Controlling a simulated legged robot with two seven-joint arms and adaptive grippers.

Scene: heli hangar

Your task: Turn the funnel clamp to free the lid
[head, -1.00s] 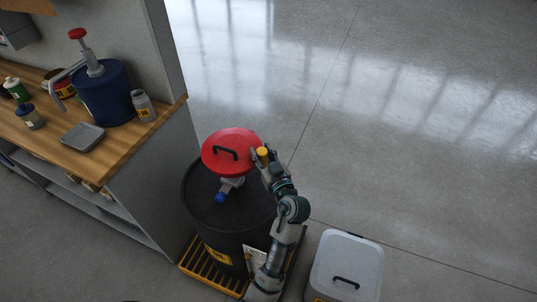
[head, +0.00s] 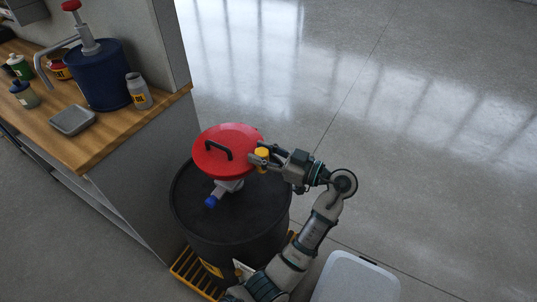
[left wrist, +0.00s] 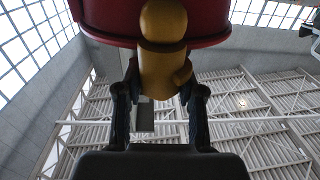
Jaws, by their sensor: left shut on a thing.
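The red round funnel lid (head: 236,138) with a black handle (head: 218,149) sits shut over the top of the black drum (head: 240,216). The yellow clamp (head: 262,153) is at the lid's right edge. My left gripper (head: 259,159) reaches it from the right and is shut on it. In the left wrist view the clamp (left wrist: 163,65) stands between the two dark fingers (left wrist: 160,100), below the red funnel rim (left wrist: 105,18). My right gripper is not in view.
A grey valve with a blue end (head: 212,200) sticks out under the lid. The drum stands on a yellow slatted pallet (head: 190,275). A wooden workbench (head: 105,128) is at left, a pale lidded bin (head: 355,282) at lower right. The floor at right is clear.

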